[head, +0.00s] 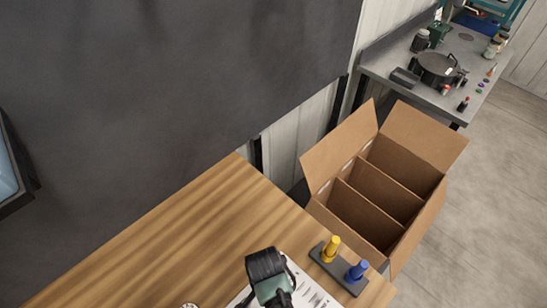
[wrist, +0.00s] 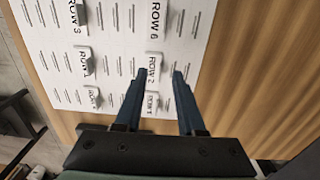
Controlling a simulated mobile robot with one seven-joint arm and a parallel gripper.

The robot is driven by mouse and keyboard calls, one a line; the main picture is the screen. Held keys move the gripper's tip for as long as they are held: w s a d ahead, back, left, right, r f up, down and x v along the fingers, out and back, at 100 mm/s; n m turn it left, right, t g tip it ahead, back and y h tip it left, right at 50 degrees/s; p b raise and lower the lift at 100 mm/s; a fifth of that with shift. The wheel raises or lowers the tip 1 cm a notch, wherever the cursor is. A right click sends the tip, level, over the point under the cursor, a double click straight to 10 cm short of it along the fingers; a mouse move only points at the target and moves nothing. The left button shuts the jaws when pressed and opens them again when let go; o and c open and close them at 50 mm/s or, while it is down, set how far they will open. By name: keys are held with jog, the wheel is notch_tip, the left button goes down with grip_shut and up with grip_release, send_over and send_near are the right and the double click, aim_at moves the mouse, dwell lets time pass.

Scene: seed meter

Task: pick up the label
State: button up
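A white sheet (wrist: 112,30) with small tab-like labels and short printed lines lies on the wooden table; in the head view the sheet (head: 318,292) is partly covered by my arm. Labels marked ROW 6 (wrist: 154,22), ROW 2 (wrist: 153,67) and ROW 3 (wrist: 78,14) show, with others lower down. My gripper (wrist: 160,72) is open and empty, its two dark fingers pointing over the sheet. The ROW 2 label appears between the fingertips; I cannot tell the height gap. In the head view the fingers are hidden.
A dark stand (head: 340,272) with a yellow peg (head: 331,249) and a blue peg (head: 357,271) is right of the sheet. An open cardboard box (head: 376,187) with dividers stands beyond the table edge. The wooden table (head: 190,240) is mostly clear at left.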

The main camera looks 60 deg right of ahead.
jog(key=shift+f, duration=1.55)
jog(key=shift+c, duration=0.3)
grip_shut()
